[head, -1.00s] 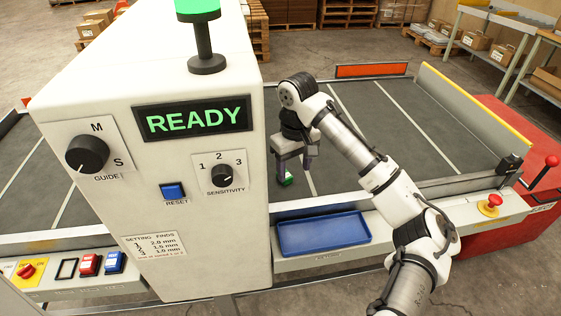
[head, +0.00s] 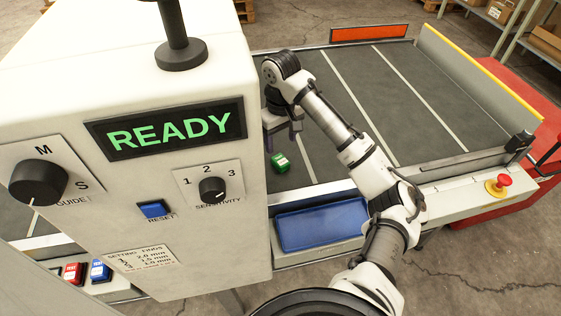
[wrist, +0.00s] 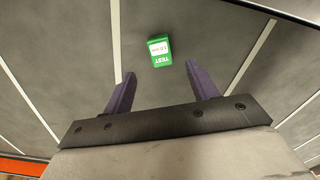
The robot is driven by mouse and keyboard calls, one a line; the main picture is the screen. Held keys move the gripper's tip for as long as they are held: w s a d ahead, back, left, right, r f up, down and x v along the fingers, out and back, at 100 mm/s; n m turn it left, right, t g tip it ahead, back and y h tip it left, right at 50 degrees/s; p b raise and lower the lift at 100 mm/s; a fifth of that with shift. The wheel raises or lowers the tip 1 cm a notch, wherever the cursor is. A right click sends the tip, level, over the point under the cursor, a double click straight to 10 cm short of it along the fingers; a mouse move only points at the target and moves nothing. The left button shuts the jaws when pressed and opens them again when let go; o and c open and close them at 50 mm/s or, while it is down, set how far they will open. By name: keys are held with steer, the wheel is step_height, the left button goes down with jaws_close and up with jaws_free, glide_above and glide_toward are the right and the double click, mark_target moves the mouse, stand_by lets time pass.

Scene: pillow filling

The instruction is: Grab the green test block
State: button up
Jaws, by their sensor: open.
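The green test block (head: 280,162) lies on the dark conveyor belt, just right of the machine housing. In the wrist view the block (wrist: 159,50) shows a white label and the word TEST. My gripper (head: 282,134) is over the belt, close to the housing's right side, and looks farther back than the block in the head view. In the wrist view my gripper (wrist: 160,73) has its two purple fingers apart with nothing between them. The block is just beyond the fingertips, roughly centred between them. The height of the fingers above the belt is hard to tell.
The tall white housing (head: 235,230) with a READY display stands close to the left of my arm. A blue tray (head: 322,225) sits at the belt's front edge. A red stop button (head: 503,181) is at right.

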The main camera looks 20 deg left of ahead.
mark_target(281, 159)
step_height(281, 159, down, 8)
steer(key=shift+f, duration=0.1)
stand_by(0.4)
steer(key=c, duration=1.1)
steer(key=shift+c, duration=0.2)
